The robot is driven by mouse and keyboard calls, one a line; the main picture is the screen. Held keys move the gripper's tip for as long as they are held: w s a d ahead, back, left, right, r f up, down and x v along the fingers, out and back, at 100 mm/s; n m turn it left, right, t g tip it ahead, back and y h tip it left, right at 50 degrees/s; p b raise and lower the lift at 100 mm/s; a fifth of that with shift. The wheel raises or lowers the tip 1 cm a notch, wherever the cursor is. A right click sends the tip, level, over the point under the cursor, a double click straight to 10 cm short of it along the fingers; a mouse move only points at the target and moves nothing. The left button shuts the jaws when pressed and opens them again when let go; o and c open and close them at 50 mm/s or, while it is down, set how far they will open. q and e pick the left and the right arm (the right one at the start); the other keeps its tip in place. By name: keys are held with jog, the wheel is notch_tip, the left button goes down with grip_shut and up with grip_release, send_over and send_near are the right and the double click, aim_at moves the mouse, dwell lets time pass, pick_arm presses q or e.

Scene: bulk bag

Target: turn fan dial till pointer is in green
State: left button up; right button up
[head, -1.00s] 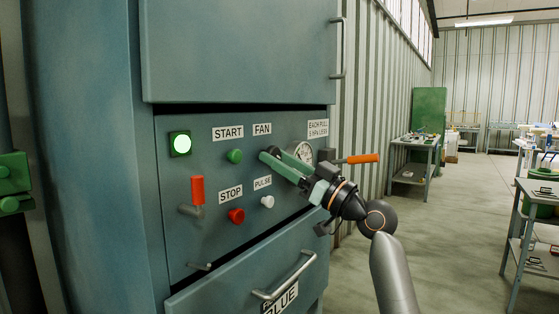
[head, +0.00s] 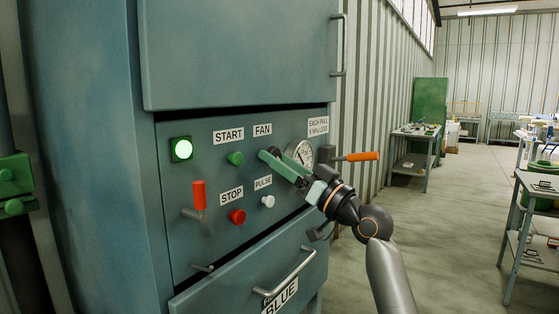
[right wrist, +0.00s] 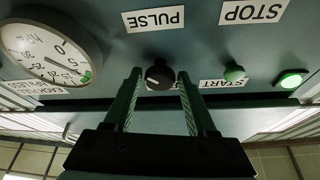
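The fan dial is a small black knob (right wrist: 158,75) on the blue-grey panel, seen in the right wrist view; in the head view it is hidden behind my gripper. My right gripper (head: 268,159) has its green fingers at the panel under the FAN label (head: 262,129). In the right wrist view the right gripper (right wrist: 159,80) is open, with the knob between its fingertips and a gap on each side. The round white gauge (right wrist: 50,52) has a small green zone; its needle seems to point near it, exactly where I cannot tell. It also shows in the head view (head: 300,151).
The panel carries a lit green lamp (head: 181,148), a green start button (head: 235,158), a red stop button (head: 237,216), a white pulse button (head: 267,201) and a red-handled lever (head: 199,195). An orange-handled lever (head: 362,156) sticks out right of the gauge.

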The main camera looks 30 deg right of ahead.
pick_arm(q)
jog(key=shift+d+r, duration=0.1)
pick_arm(e)
jog(key=shift+o, duration=1.3)
pick_arm(q)
jog(key=shift+w+d+f+h+b, duration=0.15)
jog(key=shift+w+d+f+b, duration=0.3)
jog(key=shift+b, duration=0.55)
jog(key=shift+w+d+f+h+b, duration=0.2)
jog(key=shift+d+f+b, duration=0.35)
jog(key=shift+b, duration=0.45)
pick_arm(e)
jog(key=v, duration=1.2)
jog(key=shift+s, duration=0.25)
jog(key=shift+d, duration=0.1)
